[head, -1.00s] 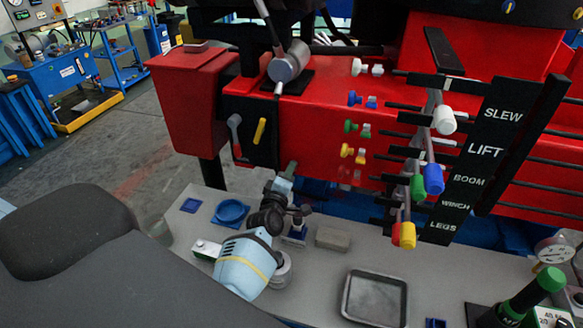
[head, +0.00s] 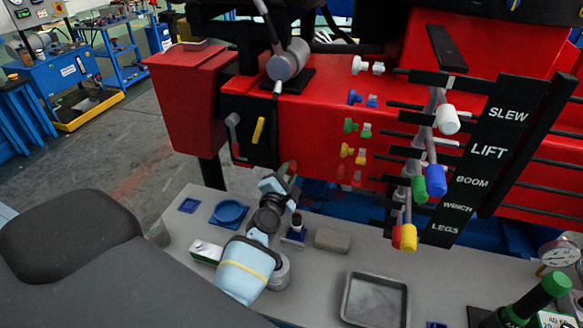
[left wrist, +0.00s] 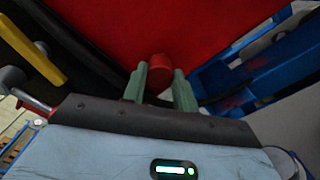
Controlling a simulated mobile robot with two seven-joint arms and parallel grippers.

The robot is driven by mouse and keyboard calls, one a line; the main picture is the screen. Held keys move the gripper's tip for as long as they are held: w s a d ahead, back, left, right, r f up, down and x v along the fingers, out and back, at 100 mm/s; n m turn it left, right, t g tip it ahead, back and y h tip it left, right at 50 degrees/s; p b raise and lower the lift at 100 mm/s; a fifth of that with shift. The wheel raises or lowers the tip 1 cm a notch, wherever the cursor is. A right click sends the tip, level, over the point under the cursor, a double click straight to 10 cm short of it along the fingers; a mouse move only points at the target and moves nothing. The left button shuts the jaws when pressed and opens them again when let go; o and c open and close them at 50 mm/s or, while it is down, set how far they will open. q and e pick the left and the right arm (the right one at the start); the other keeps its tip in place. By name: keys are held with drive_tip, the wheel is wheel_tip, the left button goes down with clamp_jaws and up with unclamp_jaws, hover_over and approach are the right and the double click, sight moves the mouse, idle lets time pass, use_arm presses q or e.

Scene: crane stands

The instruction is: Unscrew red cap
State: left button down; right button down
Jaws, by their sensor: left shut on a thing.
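My left gripper (head: 289,171) reaches up from the bench to the front of the red crane body (head: 312,135). In the left wrist view, the red cap (left wrist: 160,67) sits between the two green fingertips of my left gripper (left wrist: 160,84). The fingers are shut on its sides, and the red panel (left wrist: 190,25) is right behind it. I cannot tell whether the cap is still seated on its thread. In the head view the cap is too small and too covered by the fingers to make out. My right gripper is not in view.
Small white, blue, green and yellow valves (head: 350,125) line the red body right of my gripper. Coloured control levers (head: 435,180) stand farther right. A yellow handle (head: 258,131) is close on the left. The grey bench holds a metal tray (head: 375,300) and a blue dish (head: 229,212).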

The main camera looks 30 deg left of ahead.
use_arm(q)
drive_tip(key=shift+f, duration=0.2)
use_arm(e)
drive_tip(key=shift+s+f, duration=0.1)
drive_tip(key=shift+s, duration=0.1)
use_arm(q)
drive_tip(key=c, duration=1)
unclamp_jaws()
drive_tip(key=shift+s+r, duration=0.1)
drive_tip(key=shift+c, duration=0.9)
drive_tip(key=shift+r, duration=0.1)
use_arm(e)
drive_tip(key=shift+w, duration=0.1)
use_arm(q)
drive_tip(key=shift+r+m, duration=0.1)
drive_tip(key=shift+m, duration=0.5)
drive_tip(key=m, duration=0.3)
drive_tip(key=shift+r+p, duration=0.1)
drive_tip(key=shift+p, duration=0.3)
drive_tip(key=shift+f+m, duration=0.2)
drive_tip(key=shift+m, duration=0.4)
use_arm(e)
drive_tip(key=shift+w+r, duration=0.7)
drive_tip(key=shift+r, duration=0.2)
